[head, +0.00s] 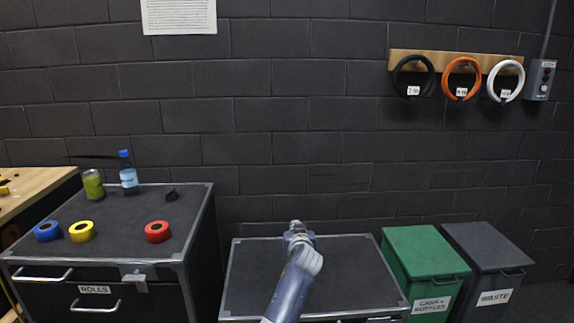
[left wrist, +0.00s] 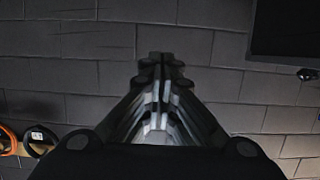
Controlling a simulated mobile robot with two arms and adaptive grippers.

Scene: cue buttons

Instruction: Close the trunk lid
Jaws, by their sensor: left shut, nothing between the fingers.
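The trunk (head: 360,268), black with metal edging, stands in the middle of the head view against the wall. Its lid looks flat and level across the top; the front seam is mostly cut off by the lower picture edge, so I cannot tell whether it is fully down. My left gripper (head: 296,226) is over the far left part of the lid, with my arm crossing in front of it. Whether it touches the lid I cannot tell. In the left wrist view the fingers (left wrist: 160,60) are shut together, empty, against the dark wall. My right gripper is not in view.
A black drawer cabinet (head: 110,235) at left holds blue, yellow and red tape rolls, a jar (head: 93,184) and a bottle (head: 128,175). A green bin (head: 425,250) and a grey bin (head: 487,248) stand right of the trunk. Rings hang on a wall board (head: 442,57).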

